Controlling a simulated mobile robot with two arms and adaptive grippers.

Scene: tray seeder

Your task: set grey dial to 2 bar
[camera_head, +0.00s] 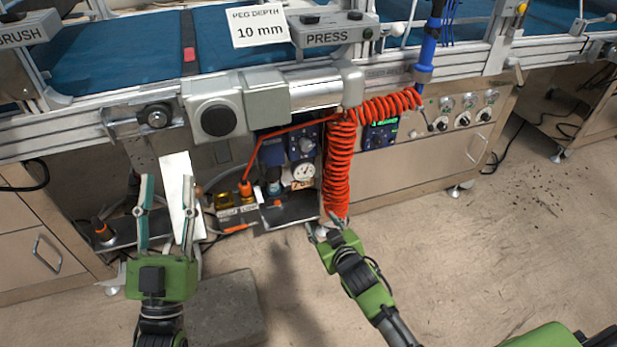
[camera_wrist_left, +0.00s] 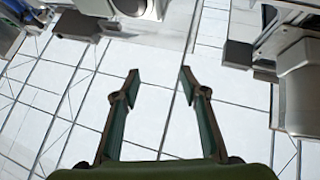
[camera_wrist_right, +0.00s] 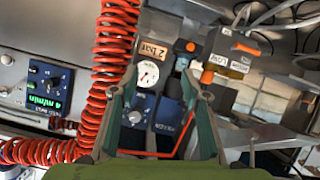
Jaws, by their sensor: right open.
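A blue pressure unit (camera_head: 303,143) sits under the machine's front in the head view, with a small greyish dial on its face. The needle is too small to read. My right gripper (camera_head: 322,222) is open and empty, its fingers (camera_wrist_right: 159,78) pointing toward the unit, apparently short of it. My left gripper (camera_head: 167,180) is open and empty, away at the left.
A red coiled hose (camera_head: 338,165) hangs just right of the unit, close to my right gripper. A blue display panel (camera_head: 381,134) lies beyond it. Orange-capped fittings (camera_head: 246,189) stand left of the gauge.

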